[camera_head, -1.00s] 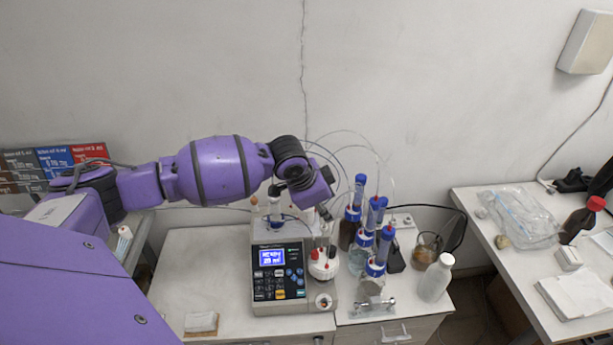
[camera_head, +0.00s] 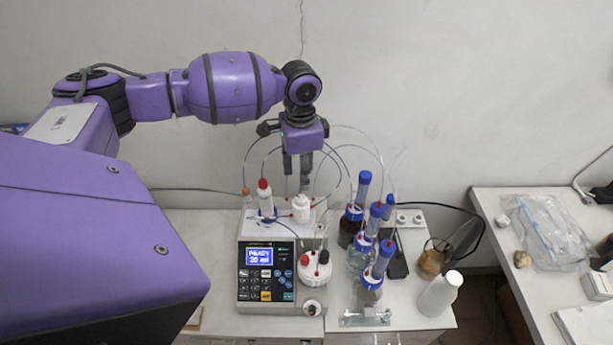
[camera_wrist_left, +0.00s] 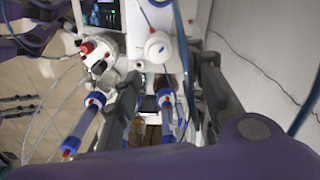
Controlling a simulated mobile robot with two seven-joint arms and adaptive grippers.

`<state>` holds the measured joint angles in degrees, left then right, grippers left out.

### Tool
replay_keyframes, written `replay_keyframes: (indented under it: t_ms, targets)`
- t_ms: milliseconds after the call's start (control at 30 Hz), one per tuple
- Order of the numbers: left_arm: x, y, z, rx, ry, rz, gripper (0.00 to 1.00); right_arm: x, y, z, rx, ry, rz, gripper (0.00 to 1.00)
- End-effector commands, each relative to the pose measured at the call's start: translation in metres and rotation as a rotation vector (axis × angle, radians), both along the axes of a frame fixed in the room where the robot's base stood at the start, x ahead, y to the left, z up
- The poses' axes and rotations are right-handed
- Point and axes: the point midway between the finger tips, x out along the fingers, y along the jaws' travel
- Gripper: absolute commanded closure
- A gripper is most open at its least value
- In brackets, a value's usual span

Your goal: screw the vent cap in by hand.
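The titrator (camera_head: 266,277) stands on the bench with its blue screen lit. On its top at the back are a white capped part (camera_head: 301,208) and a white part with a red top (camera_head: 265,198). I cannot tell for sure which piece is the vent cap. My left gripper (camera_head: 297,172) points down just above the white capped part, apart from it. Its fingers are spread and nothing is between them. In the left wrist view a round white cap (camera_wrist_left: 157,48) lies beyond the open fingers. My right gripper is not in view.
A round white vessel with red and black caps (camera_head: 315,268) sits at the titrator's right. Several blue-capped bottles and tubes (camera_head: 376,262) with thin arched hoses stand beside it. A white bottle (camera_head: 440,294) and a beaker (camera_head: 432,260) are farther right.

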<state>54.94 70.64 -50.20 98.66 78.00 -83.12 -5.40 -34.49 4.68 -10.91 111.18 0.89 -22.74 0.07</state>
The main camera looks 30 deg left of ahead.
Motion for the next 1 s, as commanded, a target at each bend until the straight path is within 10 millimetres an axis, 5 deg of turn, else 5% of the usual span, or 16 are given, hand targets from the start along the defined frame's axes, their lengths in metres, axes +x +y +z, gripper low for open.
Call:
replay_keyframes:
  t_ms: [300,600,900,1000]
  targets:
    - [-0.001,0.0,-0.03,0.001,0.007,0.0,0.61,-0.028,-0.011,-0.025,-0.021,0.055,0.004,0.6]
    - [-0.001,0.0,-0.054,0.001,0.006,-0.001,0.61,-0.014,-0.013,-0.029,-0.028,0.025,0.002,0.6]
    - [-0.002,0.0,-0.078,0.001,0.006,-0.002,0.61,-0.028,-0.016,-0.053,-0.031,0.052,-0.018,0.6]
    - [0.0,0.0,-0.072,0.0,0.0,-0.001,0.61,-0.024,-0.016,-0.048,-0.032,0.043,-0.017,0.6]
